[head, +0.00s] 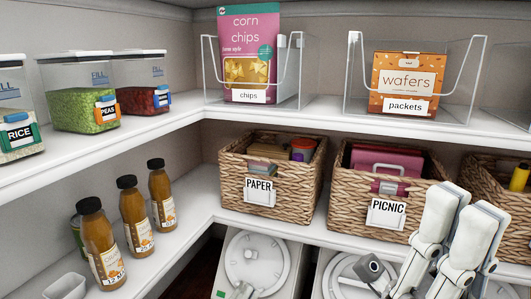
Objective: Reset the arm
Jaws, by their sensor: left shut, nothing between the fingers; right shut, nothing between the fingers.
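One white gripper shows at the lower right of the head view; I take it to be my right gripper (465,205). Its two fingers point up and lie close together, shut with nothing between them. It is in front of the picnic basket (341,203) and covers part of that basket's right side. A small dark camera (368,268) shows just left of its fingers. I cannot make out my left gripper in this view.
Upper shelf: rice (17,135), peas (90,112), another tub (143,98), chips (249,55) and wafers (407,82) in clear bins. Below: a paper basket (240,178), another basket (483,181) and brown bottles (132,215). Shelf edges (290,229) lie close to the gripper.

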